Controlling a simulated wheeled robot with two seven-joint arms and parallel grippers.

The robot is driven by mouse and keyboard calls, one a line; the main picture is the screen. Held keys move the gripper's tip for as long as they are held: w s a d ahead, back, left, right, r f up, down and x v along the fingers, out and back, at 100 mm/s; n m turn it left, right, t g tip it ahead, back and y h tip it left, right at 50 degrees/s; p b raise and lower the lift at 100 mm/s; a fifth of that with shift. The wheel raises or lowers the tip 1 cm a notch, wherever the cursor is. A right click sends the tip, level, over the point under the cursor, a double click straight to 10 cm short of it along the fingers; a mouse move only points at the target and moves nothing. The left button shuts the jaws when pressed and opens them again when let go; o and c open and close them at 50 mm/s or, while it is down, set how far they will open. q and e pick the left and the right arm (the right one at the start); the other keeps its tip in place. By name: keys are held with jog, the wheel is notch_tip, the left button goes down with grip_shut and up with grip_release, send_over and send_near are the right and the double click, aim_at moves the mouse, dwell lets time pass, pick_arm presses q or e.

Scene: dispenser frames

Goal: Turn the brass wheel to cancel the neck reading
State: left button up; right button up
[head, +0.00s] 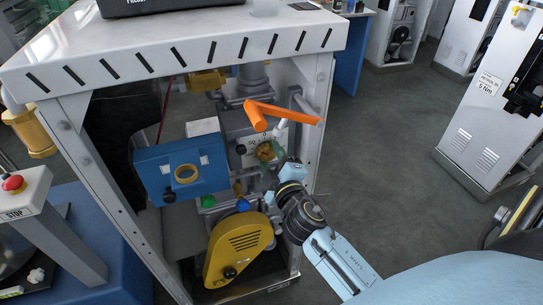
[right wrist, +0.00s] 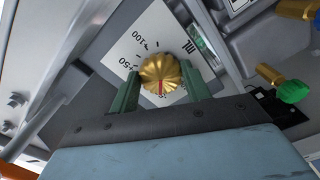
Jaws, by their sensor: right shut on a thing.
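The brass wheel (right wrist: 160,74) is a scalloped gold knob with a red mark on its lower front, set on a white dial plate (right wrist: 122,48) with black numbers and tick marks. My right gripper (right wrist: 161,88) has its two green fingers on either side of the wheel and is shut on it. In the head view the wheel (head: 265,152) shows small inside the frame, with my right gripper (head: 273,156) reaching it from the lower right. The plate's lower numbers are partly hidden by the fingers. My left gripper is not in view.
An orange lever (head: 283,112) sticks out just above the wheel. A blue box with a brass ring (head: 180,168) is to the left, and a yellow cover (head: 237,249) is below. A frame leg (head: 314,130) stands close on the right. The floor to the right is open.

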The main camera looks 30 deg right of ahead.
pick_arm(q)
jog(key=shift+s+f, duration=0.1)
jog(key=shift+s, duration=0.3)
pick_arm(e)
jog(key=shift+n, duration=0.4)
jog(key=o, duration=1)
jog(key=shift+c, duration=0.2)
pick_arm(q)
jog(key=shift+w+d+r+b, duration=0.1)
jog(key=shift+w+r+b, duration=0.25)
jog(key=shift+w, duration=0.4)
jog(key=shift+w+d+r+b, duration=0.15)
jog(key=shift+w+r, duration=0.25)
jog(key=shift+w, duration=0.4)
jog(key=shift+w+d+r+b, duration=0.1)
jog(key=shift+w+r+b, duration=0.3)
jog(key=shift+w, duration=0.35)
pick_arm(e)
jog(key=v, duration=1.3)
jog(key=shift+s, duration=0.2)
